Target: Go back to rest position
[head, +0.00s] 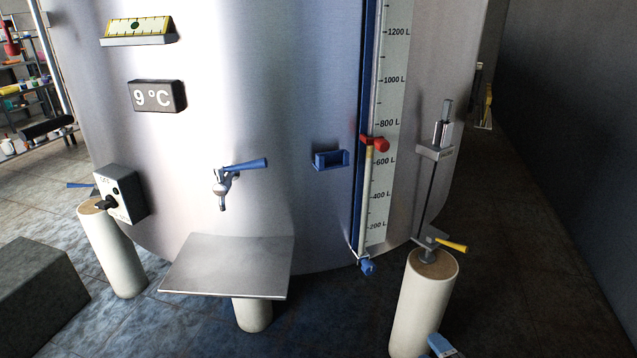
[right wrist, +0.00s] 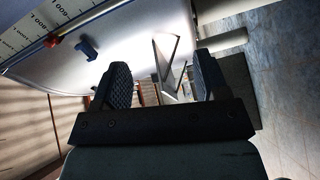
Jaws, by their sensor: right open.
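My right gripper (right wrist: 163,78) shows in the right wrist view with its two dark, ridged fingers spread apart. Nothing is held between them. The steel tank (head: 270,110) lies beyond it and appears tilted in that view.
A steel shelf (head: 228,266) juts from the tank below a blue-handled tap (head: 224,190). The level gauge has a red slider (head: 374,144) beside a blue bracket (head: 331,160). Pale legs (head: 420,300) stand on the floor. A dark block (head: 38,295) sits at lower left.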

